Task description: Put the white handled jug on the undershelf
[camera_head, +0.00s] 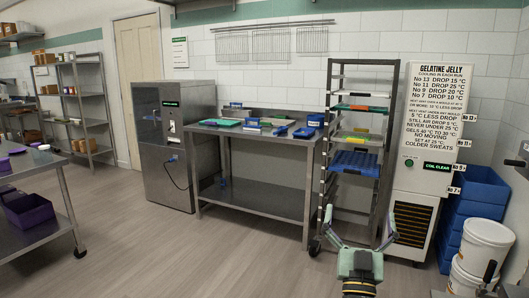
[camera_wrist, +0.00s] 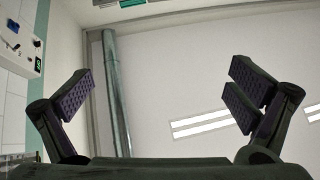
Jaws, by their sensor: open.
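I cannot make out a white handled jug in either view. A steel table (camera_head: 252,136) stands against the back wall in the head view. Its undershelf (camera_head: 255,203) is a low steel shelf that looks mostly bare; a small blue item sits near its left end. My gripper (camera_head: 360,228) is open and empty, in front of the tray rack and right of the table. In the wrist view my gripper (camera_wrist: 165,90) shows its two fingers spread wide with nothing between them; that view faces a pale surface with bright strips.
A wheeled tray rack (camera_head: 327,180) stands right of the table, beside the gelatine jelly machine (camera_head: 432,135). White buckets (camera_head: 485,242) and stacked blue crates (camera_head: 482,190) are at the right. A steel cabinet (camera_head: 172,145) is left of the table. Floor in front is clear.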

